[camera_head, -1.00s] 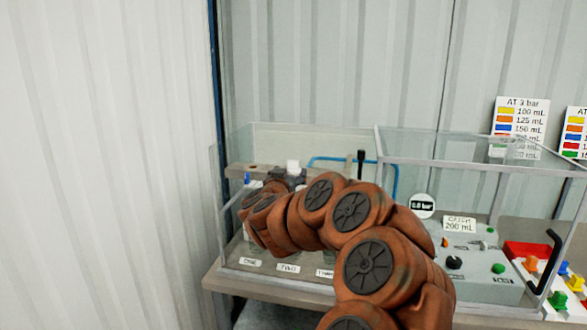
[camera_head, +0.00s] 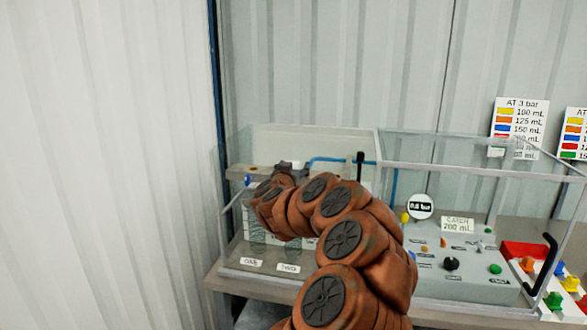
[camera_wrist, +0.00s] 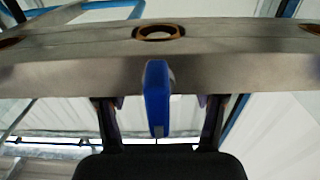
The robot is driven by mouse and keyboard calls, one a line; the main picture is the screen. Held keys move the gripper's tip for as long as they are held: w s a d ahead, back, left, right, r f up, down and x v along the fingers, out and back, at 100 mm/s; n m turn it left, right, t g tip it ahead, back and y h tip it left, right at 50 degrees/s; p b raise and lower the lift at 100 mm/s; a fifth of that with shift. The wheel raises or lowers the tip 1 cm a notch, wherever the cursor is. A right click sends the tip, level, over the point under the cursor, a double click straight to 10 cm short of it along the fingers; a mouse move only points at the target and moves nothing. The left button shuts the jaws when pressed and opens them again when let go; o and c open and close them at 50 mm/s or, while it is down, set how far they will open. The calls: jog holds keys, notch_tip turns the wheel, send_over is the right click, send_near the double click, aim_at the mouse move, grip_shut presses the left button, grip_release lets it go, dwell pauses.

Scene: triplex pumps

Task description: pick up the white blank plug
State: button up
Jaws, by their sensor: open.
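I cannot make out a white blank plug for certain in either view. A small pale piece (camera_head: 481,246) stands on the grey control panel in the head view, but it is too small to name. My gripper (camera_wrist: 158,112) is open in the wrist view, with its two dark fingers apart. A blue upright piece (camera_wrist: 156,85) with a pale edge shows between the fingers, in front of a grey metal bar (camera_wrist: 60,55). I cannot tell whether the fingers touch it. In the head view my brown arm reaches into the clear-walled case and hides much of its inside.
The grey bar has a brass-rimmed hole (camera_wrist: 158,33). A clear-walled case (camera_head: 310,131) encloses the rig on a bench. At the right are a panel (camera_head: 470,285) with knobs, a red tray (camera_head: 520,249) with coloured pieces, and a black handle (camera_head: 547,262).

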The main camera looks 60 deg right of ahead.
jog(key=c, duration=1.3)
jog(key=shift+o, duration=0.2)
